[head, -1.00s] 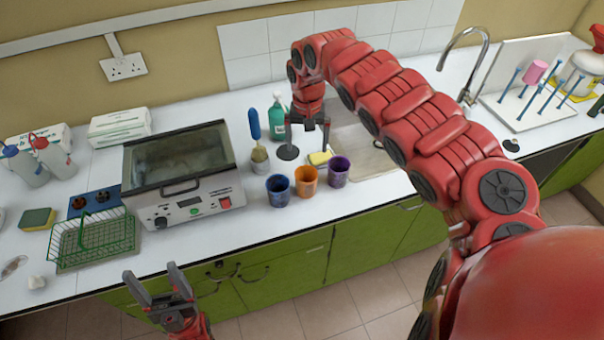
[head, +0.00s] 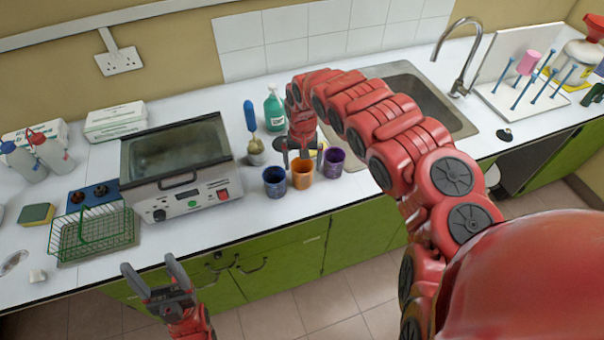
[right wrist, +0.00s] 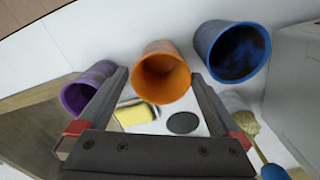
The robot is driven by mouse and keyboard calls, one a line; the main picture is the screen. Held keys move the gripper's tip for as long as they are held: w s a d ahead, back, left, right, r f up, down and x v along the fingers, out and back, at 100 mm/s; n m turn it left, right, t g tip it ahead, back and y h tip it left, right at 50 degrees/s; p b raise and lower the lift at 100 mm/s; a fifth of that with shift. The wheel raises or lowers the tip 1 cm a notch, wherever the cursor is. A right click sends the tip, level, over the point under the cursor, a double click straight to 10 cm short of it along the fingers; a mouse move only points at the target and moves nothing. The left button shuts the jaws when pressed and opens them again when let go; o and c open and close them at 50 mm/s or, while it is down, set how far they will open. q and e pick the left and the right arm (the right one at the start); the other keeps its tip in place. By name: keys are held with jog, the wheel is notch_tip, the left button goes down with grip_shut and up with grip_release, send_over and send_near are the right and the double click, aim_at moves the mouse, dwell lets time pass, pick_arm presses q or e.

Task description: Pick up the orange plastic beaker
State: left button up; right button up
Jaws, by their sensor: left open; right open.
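The orange plastic beaker (head: 302,175) stands on the white counter between a blue beaker (head: 275,181) and a purple beaker (head: 333,163). In the right wrist view the orange beaker (right wrist: 161,75) shows its open mouth, beyond and between the spread fingers. My right gripper (head: 300,158) is open and empty, low behind the orange beaker in the head view. Its fingers show large in the right wrist view (right wrist: 162,95). I cannot tell whether a finger touches the beaker. My left gripper (head: 157,280) is open and empty, in front of the counter edge.
The blue and purple beakers stand close on either side. A yellow sponge (right wrist: 134,114) lies near. A brush in a holder (head: 255,150), a green bottle (head: 274,110) and the water bath (head: 180,170) are to the left and behind. A sink (head: 420,95) is at right.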

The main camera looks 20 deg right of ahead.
aim_at(301, 171)
jog(key=shift+a+f+p, duration=0.15)
jog(key=shift+f+p, duration=0.4)
jog(key=shift+f, duration=0.05)
jog(key=shift+f+p, duration=0.5)
jog(key=shift+f, duration=1.35)
jog(key=c, duration=1.1)
jog(key=shift+w+r, duration=0.1)
